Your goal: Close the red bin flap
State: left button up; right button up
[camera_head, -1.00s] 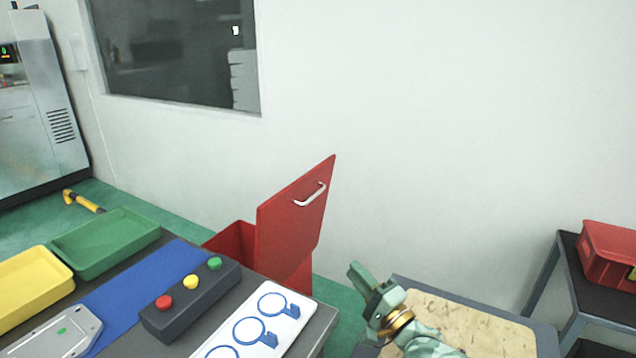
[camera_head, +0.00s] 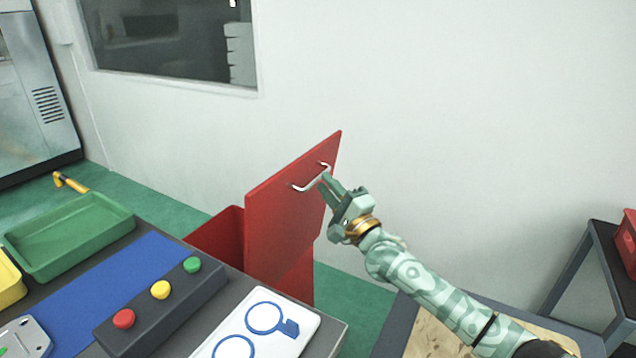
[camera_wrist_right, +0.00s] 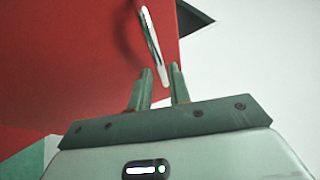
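The red bin flap (camera_head: 290,215) stands raised and tilted above the red bin (camera_head: 222,240), behind the table. The flap's white handle (camera_head: 309,182) is near its upper right edge. My right gripper (camera_head: 329,182) is at the handle's right part. In the right wrist view, the fingers (camera_wrist_right: 161,76) are apart, with the lower end of the handle (camera_wrist_right: 153,45) close to the right fingertip. I cannot tell whether they touch. The flap (camera_wrist_right: 80,60) fills the left of that view. My left gripper is not in view.
The dark table holds a green tray (camera_head: 110,213), a blue mat (camera_head: 95,285), a button box (camera_head: 150,305) and a white board with blue outlines (camera_head: 300,322). A wooden-topped surface (camera_head: 430,335) lies under my right arm. A trolley with a red crate (camera_head: 628,240) stands right.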

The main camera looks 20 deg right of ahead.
aim_at(304, 169)
jog(key=b+x, duration=0.1)
jog(key=x, duration=0.2)
jog(key=shift+w, duration=0.2)
jog(key=shift+w+r, duration=0.1)
jog(key=shift+a, duration=0.1)
jog(key=shift+c, duration=0.3)
grip_shut()
jog(key=shift+n+g, duration=0.4)
jog(key=shift+g, duration=0.4)
jog(key=w+a, duration=0.1)
jog(key=w+a+r+p, duration=0.2)
jog(key=w, duration=0.1)
jog(key=shift+a, duration=0.2)
pick_arm(q)
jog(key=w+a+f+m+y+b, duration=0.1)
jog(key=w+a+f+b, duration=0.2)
jog(key=b, duration=0.5)
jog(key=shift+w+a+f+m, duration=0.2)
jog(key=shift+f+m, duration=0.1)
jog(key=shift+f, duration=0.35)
pick_arm(e)
jog(key=w+a+f+n+g+h, duration=0.1)
jog(key=w+a+f+g, duration=0.1)
jog(key=w+a, duration=0.7)
jog(key=shift+w+a+n+g, duration=0.35)
jog(key=shift+w+g, duration=0.55)
jog(key=shift+w, duration=1.05)
